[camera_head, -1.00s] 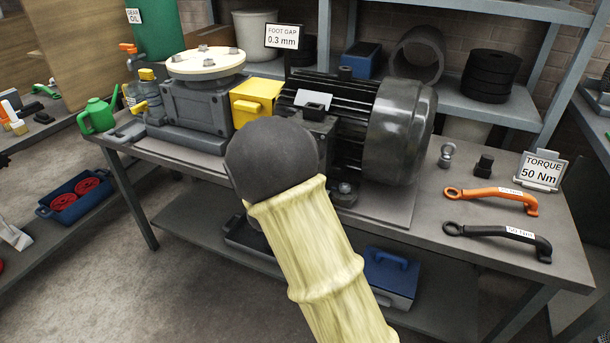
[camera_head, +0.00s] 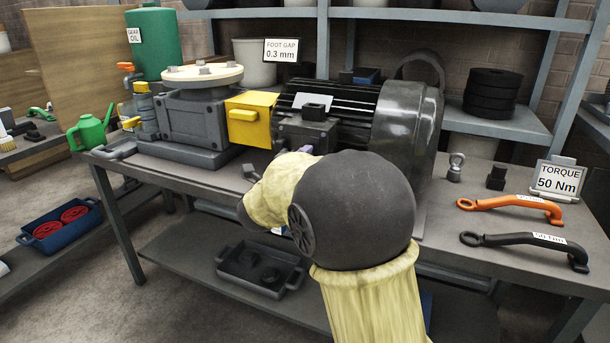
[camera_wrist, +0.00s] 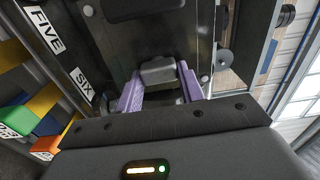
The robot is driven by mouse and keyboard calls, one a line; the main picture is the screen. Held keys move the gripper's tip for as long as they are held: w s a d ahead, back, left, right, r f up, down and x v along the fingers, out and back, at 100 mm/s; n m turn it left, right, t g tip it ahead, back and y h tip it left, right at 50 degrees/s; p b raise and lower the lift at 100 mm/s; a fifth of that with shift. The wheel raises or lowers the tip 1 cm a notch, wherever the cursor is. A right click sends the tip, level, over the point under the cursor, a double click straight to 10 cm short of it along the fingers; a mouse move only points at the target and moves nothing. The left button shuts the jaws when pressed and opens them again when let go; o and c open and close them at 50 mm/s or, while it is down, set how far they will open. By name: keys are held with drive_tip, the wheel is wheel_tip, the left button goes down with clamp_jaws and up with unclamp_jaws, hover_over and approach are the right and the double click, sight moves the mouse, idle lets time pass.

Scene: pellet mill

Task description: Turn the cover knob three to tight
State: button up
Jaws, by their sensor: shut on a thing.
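My gripper (camera_wrist: 160,76) shows in the wrist view with its two purple fingers on either side of a grey block-shaped knob (camera_wrist: 157,68), shut on it. The knob sits against a dark surface. In the head view my arm hides most of the gripper; a bit of purple finger (camera_head: 306,149) shows at the front of the motor's dark box. The motor (camera_head: 405,115) is black with a finned body. A second dark knob (camera_head: 314,111) stands on top of the box. The number of the held knob cannot be read.
A yellow guard (camera_head: 250,118) and grey gearbox (camera_head: 190,118) stand left of the motor. An orange wrench (camera_head: 510,202), a black wrench (camera_head: 525,242) and a torque sign (camera_head: 558,178) are at the bench's right. A dark tray (camera_head: 262,268) lies on the lower shelf.

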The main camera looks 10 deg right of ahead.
drive_tip(key=shift+o, duration=0.2)
drive_tip(key=shift+m, duration=0.3)
drive_tip(key=o, duration=1)
drive_tip(key=shift+c, duration=0.2)
drive_tip(key=v, duration=1.7)
drive_tip(key=shift+s+a, duration=0.15)
